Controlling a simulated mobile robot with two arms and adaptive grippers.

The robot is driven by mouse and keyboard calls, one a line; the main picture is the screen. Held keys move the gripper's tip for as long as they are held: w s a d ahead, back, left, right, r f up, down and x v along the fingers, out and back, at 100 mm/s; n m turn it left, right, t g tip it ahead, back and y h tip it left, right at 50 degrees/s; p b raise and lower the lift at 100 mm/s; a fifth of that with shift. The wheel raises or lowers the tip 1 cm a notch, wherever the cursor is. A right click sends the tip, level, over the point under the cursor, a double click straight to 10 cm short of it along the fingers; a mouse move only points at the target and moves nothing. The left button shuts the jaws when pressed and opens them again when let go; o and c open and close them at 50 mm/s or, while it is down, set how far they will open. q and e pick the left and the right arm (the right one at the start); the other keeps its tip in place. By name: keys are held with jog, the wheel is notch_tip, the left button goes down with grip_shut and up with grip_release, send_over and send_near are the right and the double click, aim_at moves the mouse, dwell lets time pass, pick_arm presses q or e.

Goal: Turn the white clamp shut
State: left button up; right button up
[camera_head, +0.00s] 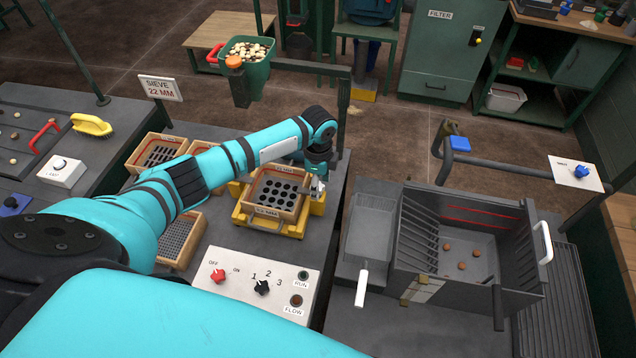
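My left arm reaches in from the left, and my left gripper (318,178) points down at the right edge of a yellow sieve holder (244,217). A wooden-framed sieve (275,193) with round holes sits in the holder. A small pale piece shows at the gripper's fingertips, beside the sieve frame's right side; I cannot tell whether it is the white clamp or part of the fingers. The gripper is too small and partly hidden to show whether it is open or shut. My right gripper is not in view.
A white control panel (233,294) with red and black knobs lies in front of the holder. More wooden sieves (157,151) stand to the left. A dark grey bin (420,245) with a few brown pieces and a white-handled basket (369,232) stand to the right. A green tub (258,72) is behind.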

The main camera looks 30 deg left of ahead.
pick_arm(q)
notch_tip(320, 180, up, 12)
dwell(0.7)
jog(key=shift+s+f, duration=0.1)
dwell(0.4)
